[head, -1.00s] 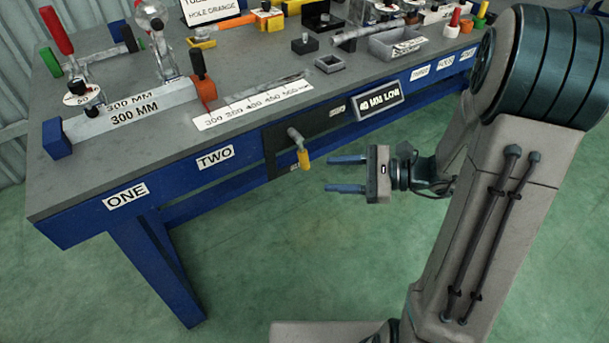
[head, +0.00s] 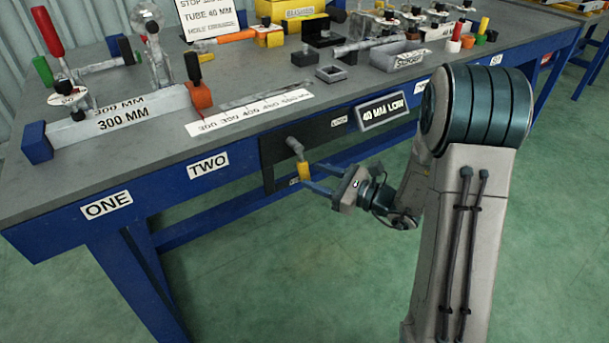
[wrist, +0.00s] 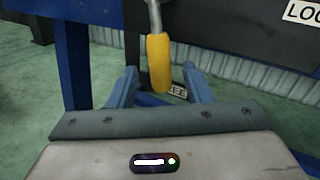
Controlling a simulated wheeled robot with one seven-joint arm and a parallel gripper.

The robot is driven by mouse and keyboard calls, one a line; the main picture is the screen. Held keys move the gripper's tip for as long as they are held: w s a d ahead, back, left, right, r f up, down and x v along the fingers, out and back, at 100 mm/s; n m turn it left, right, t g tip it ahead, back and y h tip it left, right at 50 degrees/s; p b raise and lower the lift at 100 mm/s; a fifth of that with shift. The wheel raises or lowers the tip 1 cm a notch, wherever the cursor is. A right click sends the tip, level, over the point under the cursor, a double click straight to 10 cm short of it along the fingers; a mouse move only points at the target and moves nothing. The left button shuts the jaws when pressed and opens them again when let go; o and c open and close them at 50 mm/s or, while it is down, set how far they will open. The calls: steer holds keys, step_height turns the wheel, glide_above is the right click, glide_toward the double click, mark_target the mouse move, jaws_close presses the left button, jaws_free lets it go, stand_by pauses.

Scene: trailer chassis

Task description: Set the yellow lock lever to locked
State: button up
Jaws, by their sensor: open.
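The yellow lock lever (head: 304,171) hangs down from a grey pivot (head: 294,146) on a dark plate on the front of the blue bench. My gripper (head: 312,178) is open at the lever, with its blue fingers pointing toward the bench. In the wrist view the yellow lever grip (wrist: 159,62) hangs nearly upright between the two spread fingers of my gripper (wrist: 158,82), with a gap on each side. A small label behind the grip is partly hidden.
The dark plate (head: 275,156) carries small labels, one partly readable in the wrist view as "LOC" (wrist: 304,12). A "40 MM LOW" sign (head: 382,113) is to its right. The green floor in front is clear.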

mark_target(305, 172)
steer(key=shift+b+x, duration=0.3)
steer(key=shift+x, duration=1.75)
jaws_close()
